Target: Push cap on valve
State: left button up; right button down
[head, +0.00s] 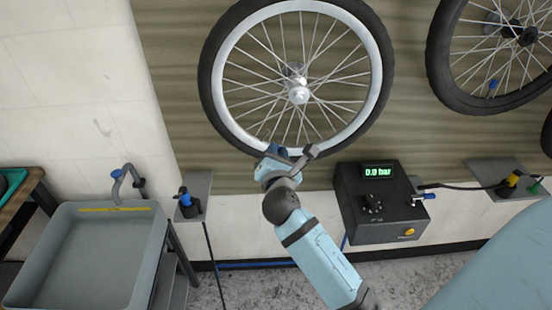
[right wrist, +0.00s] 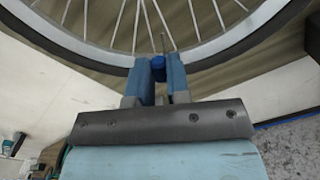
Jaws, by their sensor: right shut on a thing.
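A spoked wheel with a dark tyre and silver rim (head: 384,62) hangs against the wall in the head view. My right gripper (head: 285,154) is at the bottom of this rim. In the right wrist view, its two blue fingers (right wrist: 160,75) are shut on a small blue cap (right wrist: 158,68). The thin valve stem (right wrist: 164,43) stands up from the rim just above the cap. The cap looks in line with the stem or very near it; I cannot tell whether it is seated. My left gripper is not in view.
A second wheel (head: 437,62) at the upper right has a blue piece near its rim. A black pump box (head: 377,225) reading 0.0 bar stands right of my arm. A grey sink (head: 148,262) and small shelves with tools are at the sides.

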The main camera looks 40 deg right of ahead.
jog(key=p+x, duration=0.1)
jog(key=x, duration=0.9)
jog(key=shift+w, duration=0.4)
jog(key=shift+w+a+f, duration=0.1)
jog(key=shift+w+f, duration=0.05)
jog(key=shift+f, duration=0.25)
dwell(1.3)
jog(key=shift+w+a+f, duration=0.1)
jog(key=shift+a+f, duration=0.05)
jog(key=shift+f, duration=0.15)
dwell(0.8)
jog(key=c, duration=0.7)
grip_release()
